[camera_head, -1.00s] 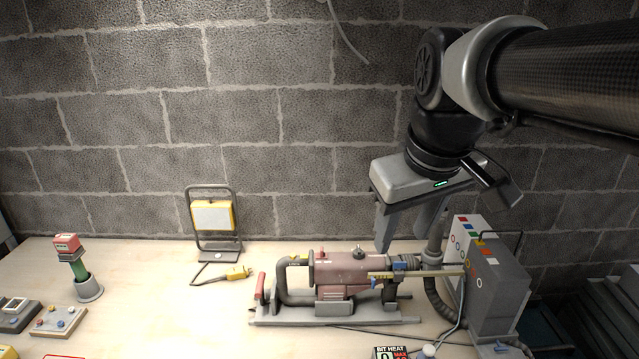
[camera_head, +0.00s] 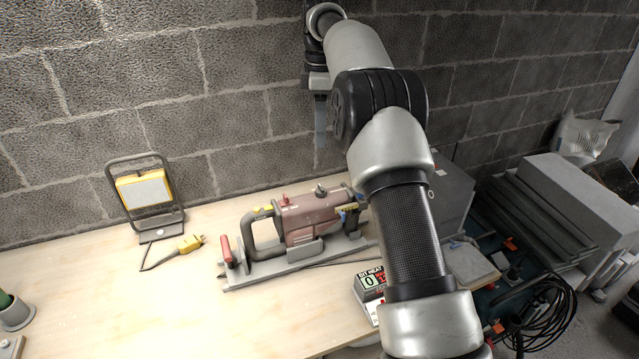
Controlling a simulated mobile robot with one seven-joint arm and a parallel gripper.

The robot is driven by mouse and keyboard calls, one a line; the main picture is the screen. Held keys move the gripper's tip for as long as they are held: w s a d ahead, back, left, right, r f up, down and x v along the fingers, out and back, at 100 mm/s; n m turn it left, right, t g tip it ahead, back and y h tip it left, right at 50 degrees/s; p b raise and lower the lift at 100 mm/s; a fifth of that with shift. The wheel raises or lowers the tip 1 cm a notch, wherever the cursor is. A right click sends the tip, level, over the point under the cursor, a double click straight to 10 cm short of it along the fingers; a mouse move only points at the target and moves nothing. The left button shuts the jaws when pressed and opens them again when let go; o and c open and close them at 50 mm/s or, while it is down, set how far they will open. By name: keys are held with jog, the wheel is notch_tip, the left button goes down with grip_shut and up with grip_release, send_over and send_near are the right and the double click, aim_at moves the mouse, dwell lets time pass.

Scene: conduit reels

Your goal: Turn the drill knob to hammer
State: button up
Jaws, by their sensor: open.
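The dull red drill (camera_head: 312,216) lies on its side in a grey cradle (camera_head: 285,266) on the workbench, with its dark looped handle (camera_head: 255,238) to the left. A small dark knob (camera_head: 320,190) stands on top of its body; its setting is too small to read. My gripper (camera_head: 320,122) hangs fingers down in front of the block wall, above and apart from the drill. It holds nothing that I can see. My arm hides part of the gripper and the area right of the drill.
A bit-heat display box (camera_head: 371,282) sits near the bench's right edge. A grey box (camera_head: 452,190) is partly behind my arm.

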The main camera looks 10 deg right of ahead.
aim_at(321, 187)
notch_tip(321, 187, down, 17)
jog(key=shift+f+b, duration=0.1)
jog(key=shift+b, duration=1.05)
jog(key=c, duration=1)
